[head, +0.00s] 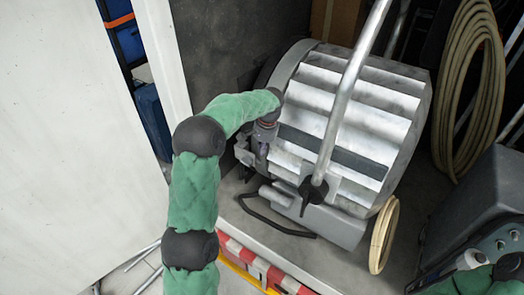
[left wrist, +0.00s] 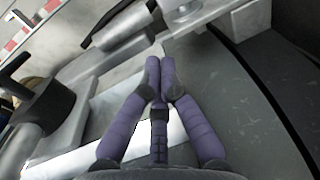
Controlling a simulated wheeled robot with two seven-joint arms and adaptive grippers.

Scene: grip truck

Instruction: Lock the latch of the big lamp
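The big lamp (head: 395,125) is a large ribbed silver drum with a metal yoke bar (head: 345,95) and a black knob (head: 313,190), which also shows in the left wrist view (left wrist: 45,108). A small metal cylinder-shaped fitting (head: 275,194), also in the left wrist view (left wrist: 122,27), sits low on its near side; I cannot tell whether it is the latch. My left gripper (head: 262,155) is at the lamp's left side, beside that fitting. In the left wrist view its purple fingers (left wrist: 160,68) meet at the tips, with nothing visible between them. My right gripper (head: 445,272) is barely visible at the lower right.
A dark box (head: 480,200) stands at the right. A coiled hose (head: 468,90) hangs behind it. A pale ring (head: 384,235) is beside the lamp. A white panel (head: 70,130) fills the left. A red-and-white striped edge (head: 265,268) runs along the front of the floor.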

